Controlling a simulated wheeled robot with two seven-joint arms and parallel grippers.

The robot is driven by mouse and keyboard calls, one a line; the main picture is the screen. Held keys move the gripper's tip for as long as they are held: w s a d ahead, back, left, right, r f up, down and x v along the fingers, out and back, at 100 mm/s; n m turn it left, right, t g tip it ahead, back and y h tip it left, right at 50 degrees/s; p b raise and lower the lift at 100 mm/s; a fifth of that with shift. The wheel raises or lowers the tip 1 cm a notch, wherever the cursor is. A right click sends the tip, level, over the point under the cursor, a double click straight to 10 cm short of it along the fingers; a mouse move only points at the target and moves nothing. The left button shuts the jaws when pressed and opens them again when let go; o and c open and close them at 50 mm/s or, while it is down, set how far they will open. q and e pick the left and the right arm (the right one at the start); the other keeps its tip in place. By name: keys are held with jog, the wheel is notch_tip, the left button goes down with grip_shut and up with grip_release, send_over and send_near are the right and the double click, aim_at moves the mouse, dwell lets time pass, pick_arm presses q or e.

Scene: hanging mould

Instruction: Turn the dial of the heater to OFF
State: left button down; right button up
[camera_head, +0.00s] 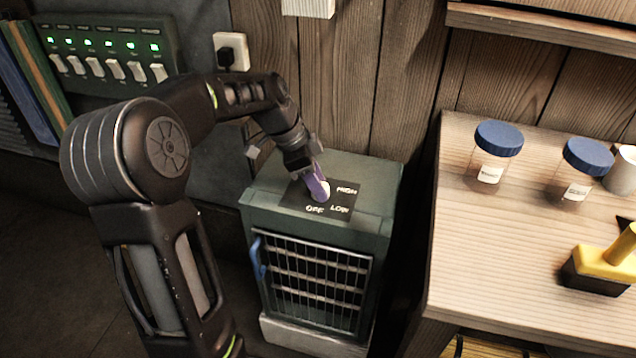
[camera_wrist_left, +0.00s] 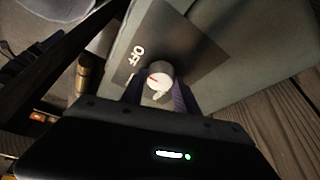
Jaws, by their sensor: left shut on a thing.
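The heater (camera_head: 380,192) is a dark green box with a barred front, standing on the floor between the wall and the wooden bench. A dark plate (camera_head: 343,200) on its top carries the words HIGH, LOW and OFF. The pale dial (camera_head: 325,192) sits on this plate; in the left wrist view the dial (camera_wrist_left: 159,76) shows a short red mark, with OFF printed near it. I cannot tell which label the mark points to. My left gripper (camera_head: 318,187) reaches down from above, its purple fingers shut on the dial's sides. My right gripper is out of view.
A switch panel (camera_head: 105,48) with several green lights hangs at the back left, beside a black plug (camera_head: 231,58) in a wall socket. The bench (camera_head: 480,235) at right holds two blue-lidded jars (camera_head: 497,150), a white cup and a yellow-handled tool (camera_head: 605,265).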

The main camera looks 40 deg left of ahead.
pick_arm(q)
jog(key=c, duration=0.9)
grip_release()
jog(key=v, duration=0.7)
jog(key=shift+s+a+r+p, duration=0.1)
jog(key=shift+a+r+p, duration=0.05)
jog(key=shift+r+p, duration=0.25)
jog(key=shift+f, duration=0.1)
